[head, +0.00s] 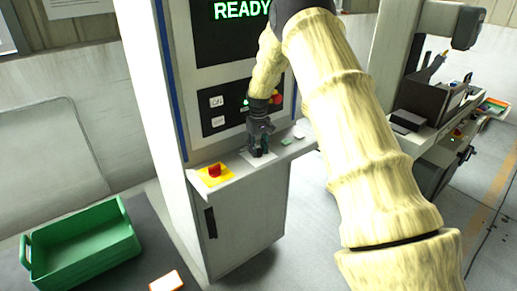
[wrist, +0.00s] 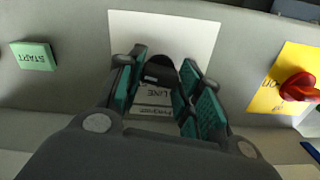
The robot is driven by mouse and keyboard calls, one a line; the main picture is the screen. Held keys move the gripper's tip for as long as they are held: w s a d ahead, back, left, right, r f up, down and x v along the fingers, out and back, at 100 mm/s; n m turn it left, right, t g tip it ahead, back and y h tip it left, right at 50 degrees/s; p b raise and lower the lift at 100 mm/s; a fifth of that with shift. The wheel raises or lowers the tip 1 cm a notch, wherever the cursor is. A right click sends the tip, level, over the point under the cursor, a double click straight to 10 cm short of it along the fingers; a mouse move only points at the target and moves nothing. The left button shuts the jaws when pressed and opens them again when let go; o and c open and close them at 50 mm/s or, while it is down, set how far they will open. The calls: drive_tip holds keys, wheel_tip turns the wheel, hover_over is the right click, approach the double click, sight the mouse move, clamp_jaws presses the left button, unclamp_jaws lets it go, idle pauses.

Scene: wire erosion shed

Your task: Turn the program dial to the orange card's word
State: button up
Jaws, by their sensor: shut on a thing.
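My gripper (head: 259,148) reaches down to the sloped ledge of the grey machine cabinet. In the wrist view its two teal-padded fingers (wrist: 163,70) are shut on the black program dial (wrist: 157,66), one on each side. The dial stands on a white plate (wrist: 200,35). Printed labels show between the fingers; one seems to read "LINE", the others are partly hidden.
A red rotary switch on a yellow plate (head: 215,173) sits left of my gripper. A green START button (wrist: 34,56) is on the ledge's other side. The screen (head: 237,22) reads READY. A red button (head: 277,97) is above. A green crate (head: 82,240) stands lower left.

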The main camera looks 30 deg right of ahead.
drive_tip(key=shift+w+r, duration=0.1)
drive_tip(key=shift+r, duration=0.05)
drive_tip(key=o, duration=1)
wheel_tip(320, 180, up, 12)
drive_tip(key=shift+d+f, duration=0.1)
idle(0.5)
